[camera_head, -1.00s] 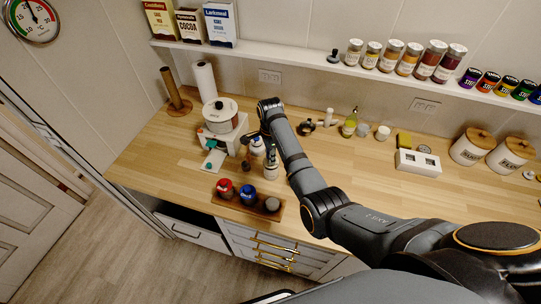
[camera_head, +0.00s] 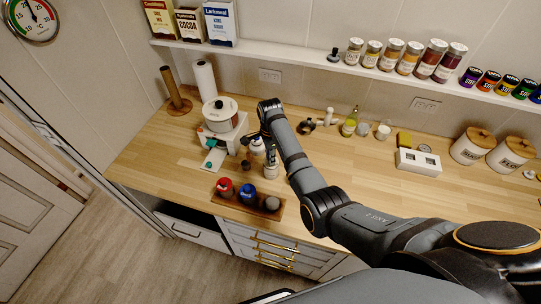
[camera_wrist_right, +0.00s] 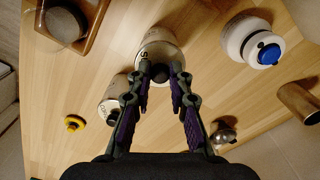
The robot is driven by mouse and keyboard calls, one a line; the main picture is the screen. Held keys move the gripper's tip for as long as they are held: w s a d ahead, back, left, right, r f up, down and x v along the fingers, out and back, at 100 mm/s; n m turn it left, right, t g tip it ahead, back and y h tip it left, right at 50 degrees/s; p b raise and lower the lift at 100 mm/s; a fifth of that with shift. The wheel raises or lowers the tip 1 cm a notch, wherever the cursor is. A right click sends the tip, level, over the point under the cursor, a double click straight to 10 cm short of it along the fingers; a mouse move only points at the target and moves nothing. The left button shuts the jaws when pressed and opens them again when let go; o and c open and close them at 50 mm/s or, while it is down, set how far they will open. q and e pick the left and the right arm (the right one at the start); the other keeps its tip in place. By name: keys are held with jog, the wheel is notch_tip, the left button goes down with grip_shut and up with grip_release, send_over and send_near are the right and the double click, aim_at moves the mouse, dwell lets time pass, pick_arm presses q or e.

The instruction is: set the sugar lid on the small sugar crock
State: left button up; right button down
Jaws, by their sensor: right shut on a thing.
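My right gripper (camera_head: 268,148) reaches down over the left part of the wooden counter. In the right wrist view its fingers (camera_wrist_right: 160,78) are closed around the dark knob of the sugar lid (camera_wrist_right: 160,72). A small pale crock marked with an "S" (camera_wrist_right: 154,42) is directly beyond the fingertips, and it also shows below the gripper in the head view (camera_head: 271,171). The fingers partly hide the lid, and I cannot tell whether it touches the crock's rim. My left gripper is out of view.
A wooden tray (camera_head: 233,203) with red-, blue- and dark-topped jars lies near the front edge. A second pale crock (camera_wrist_right: 112,88) stands close by the fingers. A white grinder-like machine (camera_head: 222,135) is to the left.

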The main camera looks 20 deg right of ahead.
jog(key=c, duration=0.7)
grip_release()
jog(key=shift+r, duration=3.45)
